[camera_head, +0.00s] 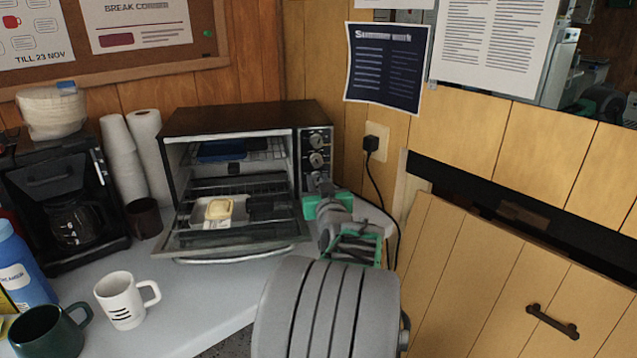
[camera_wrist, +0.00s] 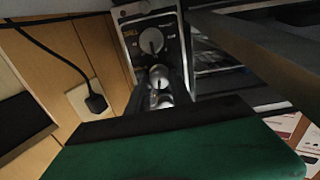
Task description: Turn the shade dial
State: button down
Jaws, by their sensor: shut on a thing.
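The toaster oven (camera_head: 225,122) stands on the counter with its door (camera_head: 235,241) folded down. Its dark control panel (camera_head: 328,142) has a column of round silver dials down the right side. The top dial (camera_head: 316,140) and the one below it (camera_head: 316,159) are clear of my gripper. My gripper (camera_head: 321,186) is at the lower part of the panel, shut on a dial there, and it largely hides that dial. The wrist view shows silver dials (camera_wrist: 152,41) beyond the green part of my gripper; the grip itself is hidden. The dial labels are too small to read.
A butter-like yellow block in a dish (camera_head: 218,210) sits inside the open oven. A plug with a cord (camera_head: 372,146) hangs right of the panel. A coffee maker (camera_head: 60,190), mugs (camera_head: 125,300) and paper cups stand left on the counter.

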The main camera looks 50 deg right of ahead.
jog(key=n+b, duration=0.2)
jog(key=b, duration=0.3)
jog(key=shift+f+n, duration=0.15)
jog(key=shift+n, duration=0.15)
jog(key=c, duration=1.1)
grip_release()
jog(key=shift+c, duration=0.2)
